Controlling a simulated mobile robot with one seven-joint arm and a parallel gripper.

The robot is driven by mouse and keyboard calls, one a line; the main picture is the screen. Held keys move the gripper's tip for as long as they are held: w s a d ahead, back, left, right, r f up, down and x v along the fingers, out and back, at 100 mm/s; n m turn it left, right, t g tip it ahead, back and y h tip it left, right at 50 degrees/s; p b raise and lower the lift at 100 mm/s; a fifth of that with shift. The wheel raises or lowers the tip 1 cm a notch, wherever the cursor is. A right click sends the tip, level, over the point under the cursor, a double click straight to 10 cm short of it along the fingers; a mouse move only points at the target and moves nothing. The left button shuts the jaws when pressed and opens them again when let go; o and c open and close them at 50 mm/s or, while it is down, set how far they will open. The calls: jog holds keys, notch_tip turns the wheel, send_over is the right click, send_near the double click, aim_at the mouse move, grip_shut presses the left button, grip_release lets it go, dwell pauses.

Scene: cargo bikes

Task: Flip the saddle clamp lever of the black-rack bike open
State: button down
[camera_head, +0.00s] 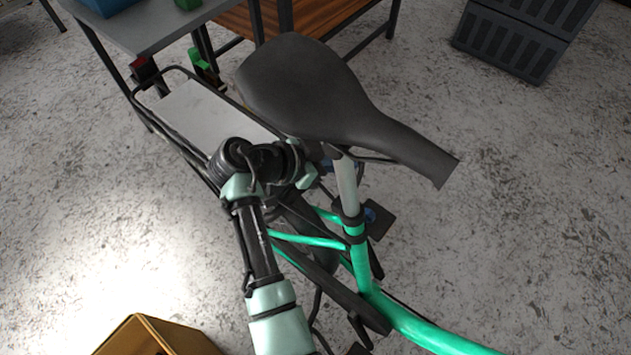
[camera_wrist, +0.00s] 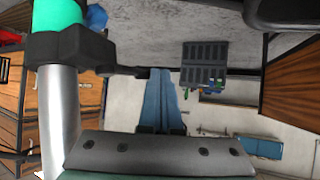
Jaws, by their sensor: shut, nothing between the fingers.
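The black-rack bike has a teal frame (camera_head: 360,262) and a dark saddle (camera_head: 310,95) on a silver seat post (camera_head: 346,185). The black saddle clamp (camera_head: 353,226) sits where the post enters the frame. In the wrist view the clamp (camera_wrist: 62,47) is at upper left, above the silver post (camera_wrist: 62,115). Its dark lever (camera_wrist: 125,70) sticks out to the right from the clamp. My gripper (camera_wrist: 161,74) has its blue fingers together and empty, tips at the lever's outer end. I cannot tell whether they touch. In the head view the fingers are mostly hidden below the saddle.
The black rack (camera_head: 165,118) with its pale plate (camera_head: 205,112) lies behind the saddle, close to my arm. A grey table (camera_head: 150,28) stands at upper left. A dark crate (camera_head: 510,45) is at upper right. The floor on the right is clear.

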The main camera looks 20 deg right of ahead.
jog(key=shift+s+d+r, duration=0.15)
jog(key=shift+s+d, duration=0.2)
jog(key=shift+d, duration=0.25)
jog(key=shift+s+d+r, duration=0.15)
jog(key=shift+s+d, duration=0.2)
jog(key=shift+d, duration=0.2)
jog(key=shift+s+a, duration=0.1)
jog(key=shift+s, duration=0.05)
jog(key=shift+s+a+p, duration=0.4)
jog(key=shift+s+p, duration=0.05)
jog(key=shift+s, duration=0.05)
jog(key=p+v, duration=0.1)
jog(key=v, duration=1.2)
jog(key=shift+p, duration=0.35)
